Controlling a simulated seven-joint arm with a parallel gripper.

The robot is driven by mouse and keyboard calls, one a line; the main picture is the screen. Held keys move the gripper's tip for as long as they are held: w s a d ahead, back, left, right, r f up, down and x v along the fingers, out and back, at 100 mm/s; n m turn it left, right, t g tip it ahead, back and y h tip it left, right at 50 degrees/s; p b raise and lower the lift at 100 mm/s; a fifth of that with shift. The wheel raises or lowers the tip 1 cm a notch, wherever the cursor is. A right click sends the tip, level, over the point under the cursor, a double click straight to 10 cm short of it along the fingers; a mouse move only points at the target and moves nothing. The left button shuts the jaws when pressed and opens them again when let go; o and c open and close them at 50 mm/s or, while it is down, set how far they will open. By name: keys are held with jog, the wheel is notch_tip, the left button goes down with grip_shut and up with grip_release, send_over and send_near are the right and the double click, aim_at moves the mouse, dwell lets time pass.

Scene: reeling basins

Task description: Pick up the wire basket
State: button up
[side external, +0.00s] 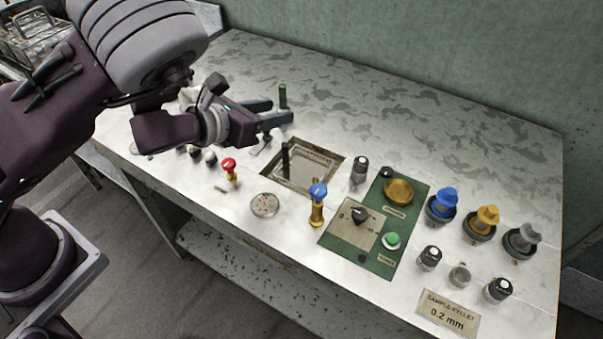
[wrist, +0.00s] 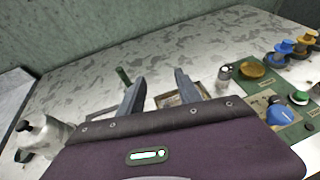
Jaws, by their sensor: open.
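A wire basket (side external: 32,38) of thin metal rods stands at the far upper left of the side external view, partly cut off by the picture's edge and partly behind my arm. It does not show in the wrist view. My gripper (side external: 281,111) is open and empty over the back left part of the speckled worktop, well to the right of the basket. Its two fingers also show apart in the wrist view (wrist: 160,82), with worktop between and beyond them.
A sunken basin (side external: 325,155) with a dark upright handle lies near my gripper. Red (side external: 229,165) and blue (side external: 318,190) knobbed valves stand in front. A green control panel (side external: 340,240), coloured knobs and several small jars fill the right.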

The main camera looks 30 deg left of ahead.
aim_at(287, 144)
notch_tip(287, 144, down, 11)
jog(key=shift+w, duration=0.15)
jog(key=x, duration=0.6)
jog(key=shift+w+a, duration=0.25)
jog(key=shift+w, duration=0.25)
grip_shut()
dwell(0.5)
